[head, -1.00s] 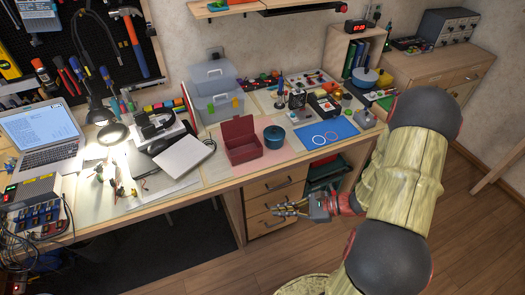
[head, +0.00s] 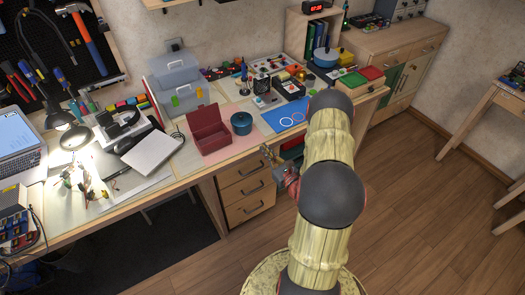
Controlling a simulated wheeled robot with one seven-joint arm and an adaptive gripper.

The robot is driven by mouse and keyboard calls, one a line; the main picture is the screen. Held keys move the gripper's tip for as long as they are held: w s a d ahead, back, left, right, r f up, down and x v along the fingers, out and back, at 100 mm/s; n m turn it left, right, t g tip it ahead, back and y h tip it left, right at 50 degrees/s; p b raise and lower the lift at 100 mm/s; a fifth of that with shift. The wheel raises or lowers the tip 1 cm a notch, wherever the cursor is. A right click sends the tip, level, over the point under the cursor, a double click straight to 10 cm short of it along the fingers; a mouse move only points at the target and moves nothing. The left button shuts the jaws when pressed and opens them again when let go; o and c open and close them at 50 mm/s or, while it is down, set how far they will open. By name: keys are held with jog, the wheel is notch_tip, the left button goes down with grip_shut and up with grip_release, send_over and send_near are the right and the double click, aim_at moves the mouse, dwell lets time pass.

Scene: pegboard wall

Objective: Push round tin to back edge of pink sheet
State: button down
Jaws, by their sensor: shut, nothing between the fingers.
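The round tin (head: 241,123), dark teal with a lid, stands upright on the pink sheet (head: 245,143). It is just right of an open dark red box (head: 209,132), which covers part of the sheet. The sheet's back edge lies beyond the tin, toward the wall. My gripper (head: 266,149) is shut and empty. In the picture it shows at the table's front edge, below and right of the tin and apart from it. My arm hides part of the table to the right.
A blue sheet with two rings (head: 286,121) lies right of the tin. A grey clear toolbox (head: 182,85) stands behind the red box. A white laptop-like slab (head: 152,152) lies to the left. Small tools and electronics crowd the table's back right.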

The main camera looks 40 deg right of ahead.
aim_at(247, 130)
jog(key=b+x, duration=0.3)
jog(key=x, duration=0.8)
jog(key=shift+w, duration=0.1)
